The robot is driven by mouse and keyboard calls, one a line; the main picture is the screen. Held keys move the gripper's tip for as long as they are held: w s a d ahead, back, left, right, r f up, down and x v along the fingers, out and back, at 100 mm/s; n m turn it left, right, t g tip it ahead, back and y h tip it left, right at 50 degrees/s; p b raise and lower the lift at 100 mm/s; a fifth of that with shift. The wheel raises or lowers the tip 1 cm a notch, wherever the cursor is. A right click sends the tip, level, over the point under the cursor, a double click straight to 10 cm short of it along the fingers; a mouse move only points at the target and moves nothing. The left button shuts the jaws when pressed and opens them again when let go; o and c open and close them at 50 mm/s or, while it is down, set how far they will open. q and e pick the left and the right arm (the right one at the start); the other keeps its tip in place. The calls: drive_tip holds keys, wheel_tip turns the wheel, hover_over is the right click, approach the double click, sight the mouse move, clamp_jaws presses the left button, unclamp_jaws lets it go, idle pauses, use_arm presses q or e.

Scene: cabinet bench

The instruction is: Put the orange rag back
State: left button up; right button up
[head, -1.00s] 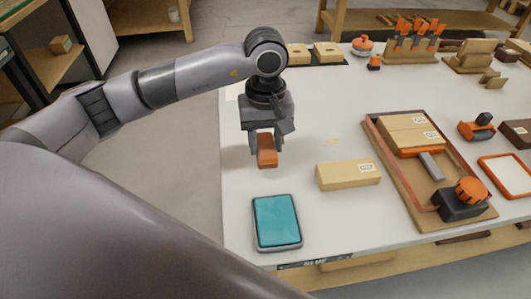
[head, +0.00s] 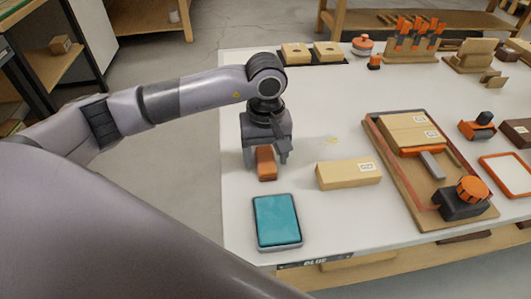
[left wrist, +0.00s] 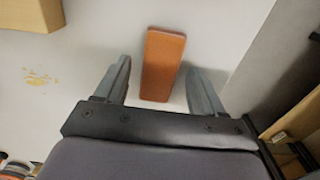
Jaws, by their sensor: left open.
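The orange rag (head: 266,164), a small orange-brown block shape, lies on the white table near its left edge. In the left wrist view the rag (left wrist: 162,62) sits between the two fingers, with a gap on each side. My left gripper (head: 267,158) is open, pointing down around the rag; its fingers (left wrist: 158,70) straddle it in the left wrist view. A teal cloth (head: 276,220) lies in a shallow grey tray (head: 299,241) in front of the rag. My right gripper is not in view.
A cardboard box (head: 348,175) stands right of the rag. Further right are a wooden board (head: 408,190) with boxes and an orange-knobbed tool (head: 468,195). Wooden blocks (head: 297,53) lie at the back. A yellowish mark (head: 332,141) is on the table, which is bare around it.

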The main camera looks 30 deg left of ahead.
sight(266, 158)
use_arm(q)
drive_tip(key=shift+r, duration=0.2)
wheel_tip(266, 158, up, 12)
idle(0.4)
drive_tip(key=shift+f, duration=0.1)
